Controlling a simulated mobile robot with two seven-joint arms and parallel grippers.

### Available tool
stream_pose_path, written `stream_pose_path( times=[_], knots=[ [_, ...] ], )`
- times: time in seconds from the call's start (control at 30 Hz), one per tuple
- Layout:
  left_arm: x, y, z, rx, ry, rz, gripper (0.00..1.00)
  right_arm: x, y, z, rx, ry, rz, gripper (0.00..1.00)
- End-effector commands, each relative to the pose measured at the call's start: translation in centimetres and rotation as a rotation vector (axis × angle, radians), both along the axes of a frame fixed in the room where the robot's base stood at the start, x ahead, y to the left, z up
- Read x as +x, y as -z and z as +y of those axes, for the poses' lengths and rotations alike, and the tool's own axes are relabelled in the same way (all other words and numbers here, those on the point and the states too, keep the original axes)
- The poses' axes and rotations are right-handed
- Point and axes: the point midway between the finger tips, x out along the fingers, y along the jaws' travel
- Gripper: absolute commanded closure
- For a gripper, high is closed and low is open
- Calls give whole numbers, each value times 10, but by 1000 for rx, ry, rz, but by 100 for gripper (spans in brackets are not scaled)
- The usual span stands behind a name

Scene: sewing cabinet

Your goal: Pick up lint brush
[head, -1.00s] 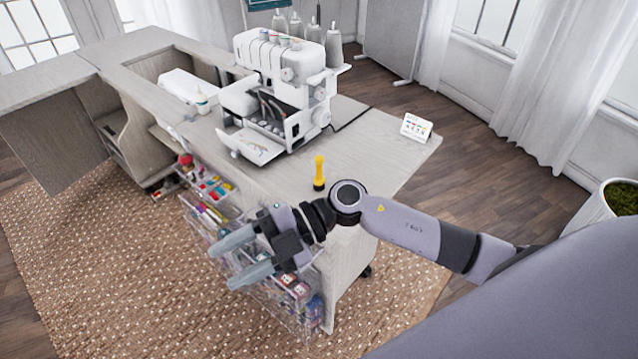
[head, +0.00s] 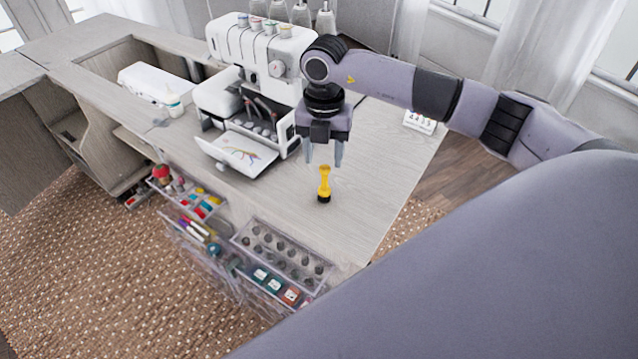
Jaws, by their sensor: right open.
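The lint brush (head: 324,184) is a yellow handle on a dark base. It stands upright on the bare part of the cabinet top (head: 290,215), to the right of the sewing machine. My right gripper (head: 323,160) points down with its two fingers apart and empty. In the picture its fingertips are just above the top of the brush; they do not hold it, and the exact height gap is hard to tell. My left gripper is not in view.
A white serger (head: 262,50) with an open front flap stands close to the left of my gripper. A small white card (head: 419,121) lies behind to the right. Clear bins (head: 285,255) hang on the cabinet's front. The top around the brush is free.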

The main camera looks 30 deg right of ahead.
Motion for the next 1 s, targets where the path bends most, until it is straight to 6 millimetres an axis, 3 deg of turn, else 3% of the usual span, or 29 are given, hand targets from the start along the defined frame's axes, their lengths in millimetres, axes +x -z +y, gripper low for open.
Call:
stream_pose_path(
  times=[0.4,0.67,0.7,0.83,0.87,1.0],
  knots=[
    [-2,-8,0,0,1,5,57,-8,54,3,4,-2,1,50],
    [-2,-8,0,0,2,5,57,-7,59,3,3,-3,-1,50],
    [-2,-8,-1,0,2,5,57,-7,59,3,3,-3,-1,53],
    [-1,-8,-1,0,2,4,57,-7,59,3,3,-3,-1,95],
    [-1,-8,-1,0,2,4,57,-7,59,3,3,-3,-1,100],
    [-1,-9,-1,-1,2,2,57,-7,58,3,4,-3,-2,100]
  ],
)
